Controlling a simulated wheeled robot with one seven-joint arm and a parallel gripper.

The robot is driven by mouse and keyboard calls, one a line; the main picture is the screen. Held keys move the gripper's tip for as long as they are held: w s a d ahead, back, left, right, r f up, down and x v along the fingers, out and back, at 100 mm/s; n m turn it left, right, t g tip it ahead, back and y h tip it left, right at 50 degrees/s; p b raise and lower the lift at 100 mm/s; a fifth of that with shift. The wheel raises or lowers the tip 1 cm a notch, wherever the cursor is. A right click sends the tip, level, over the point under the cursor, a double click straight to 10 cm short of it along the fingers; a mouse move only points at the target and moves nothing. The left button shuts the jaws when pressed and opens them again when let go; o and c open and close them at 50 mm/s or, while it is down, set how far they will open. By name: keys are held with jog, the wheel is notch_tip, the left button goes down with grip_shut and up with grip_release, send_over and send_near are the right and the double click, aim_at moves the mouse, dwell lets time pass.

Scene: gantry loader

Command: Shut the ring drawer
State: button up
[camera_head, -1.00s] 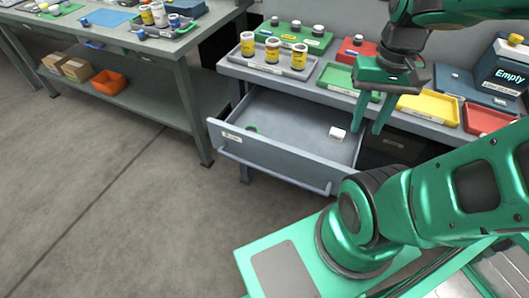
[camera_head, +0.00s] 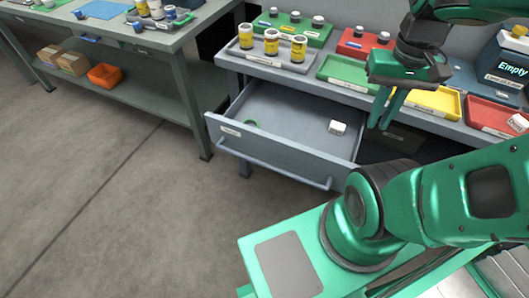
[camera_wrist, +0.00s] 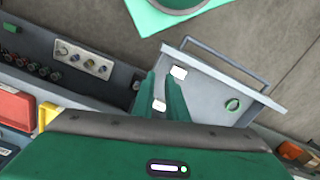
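The ring drawer (camera_head: 272,157) is a grey drawer pulled out from under the workbench, with a bar handle along its front. A green ring (camera_head: 251,123) and a small white block (camera_head: 337,127) lie inside it. In the wrist view the drawer (camera_wrist: 205,95) shows with its handle (camera_wrist: 226,60) at the upper right and the ring (camera_wrist: 232,104) inside. A narrow gap shows between the fingers (camera_wrist: 163,82), with no object clearly held. My gripper does not appear to touch the handle.
The bench top holds a grey tray (camera_head: 262,58) with yellow-labelled jars, and green, yellow and red (camera_head: 488,118) trays. In the wrist view a grey plate with round fittings (camera_wrist: 83,60) is left of the drawer. Open floor lies before the drawer; a side table (camera_head: 150,40) stands left.

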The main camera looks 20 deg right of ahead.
jog(key=shift+w+a+n, duration=0.1)
jog(key=shift+w+n, duration=0.2)
jog(key=shift+n, duration=0.1)
grip_shut()
jog(key=w+a+f+n+h, duration=0.3)
jog(key=w+a+n, duration=0.4)
jog(key=a+n, duration=0.1)
jog(key=w+a+f+n+h, duration=0.3)
jog(key=w+a+f+n, duration=0.1)
jog(key=w+a+n, duration=0.35)
jog(key=s+a+f+n+t+h, duration=0.1)
jog(key=s+a+f+n+t, duration=0.15)
jog(key=a+n, duration=0.45)
jog(key=s+a+f+n+t, duration=0.2)
jog(key=a+f+n, duration=0.2)
jog(key=a, duration=0.6)
jog(key=s+a+f+n+t+h, duration=0.1)
jog(key=s+a+f+n+t, duration=0.15)
jog(key=a+n, duration=0.45)
jog(key=w+d+f+m, duration=0.1)
jog(key=w+d+f, duration=0.5)
jog(key=w+d, duration=0.1)
jog(key=shift+w+d+m, duration=0.3)
jog(key=shift+w+m, duration=0.05)
jog(key=shift+w, duration=0.5)
